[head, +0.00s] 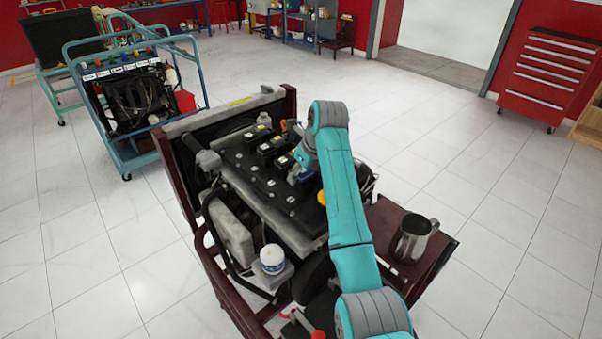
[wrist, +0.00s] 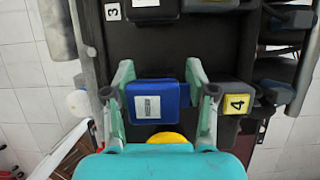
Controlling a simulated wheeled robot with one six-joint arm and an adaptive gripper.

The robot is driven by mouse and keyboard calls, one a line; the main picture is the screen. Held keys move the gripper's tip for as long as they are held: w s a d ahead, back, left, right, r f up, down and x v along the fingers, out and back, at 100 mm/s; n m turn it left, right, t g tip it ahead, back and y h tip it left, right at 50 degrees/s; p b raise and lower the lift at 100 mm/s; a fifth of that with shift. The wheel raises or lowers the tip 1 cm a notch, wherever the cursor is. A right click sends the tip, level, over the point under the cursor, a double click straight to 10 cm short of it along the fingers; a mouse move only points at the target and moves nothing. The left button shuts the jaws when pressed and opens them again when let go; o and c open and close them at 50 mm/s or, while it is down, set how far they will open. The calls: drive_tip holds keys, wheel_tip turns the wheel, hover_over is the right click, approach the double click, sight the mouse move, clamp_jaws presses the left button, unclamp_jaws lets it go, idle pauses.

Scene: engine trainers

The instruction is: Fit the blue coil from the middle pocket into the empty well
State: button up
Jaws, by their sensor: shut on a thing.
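My gripper (wrist: 158,90) is shut on the blue coil (wrist: 157,103), one finger on each side in the wrist view. The coil has a white label on top and sits over the dark engine cover (wrist: 205,50). I cannot tell whether its lower end is in a well or above it. A black coil with a yellow "4" label (wrist: 235,104) stands close beside the right finger. Another black coil, near a "3" label (wrist: 113,12), is at the top. In the head view my gripper (head: 301,160) is over the engine (head: 270,190), with the held coil mostly hidden.
A yellow cap (wrist: 168,138) lies just below the coil in the wrist view. In the head view a metal jug (head: 411,242) stands on the brown side shelf, and a white jar (head: 272,259) is at the engine's front. A second trainer cart (head: 130,105) stands behind left.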

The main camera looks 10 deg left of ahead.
drive_tip(key=shift+w+v, duration=0.15)
drive_tip(key=shift+v, duration=0.55)
drive_tip(key=shift+w+v, duration=0.2)
drive_tip(key=shift+v, duration=0.45)
drive_tip(key=shift+s+a+r, duration=0.1)
drive_tip(key=shift+a+r, duration=0.1)
drive_tip(key=shift+r, duration=1)
drive_tip(key=shift+s, duration=0.1)
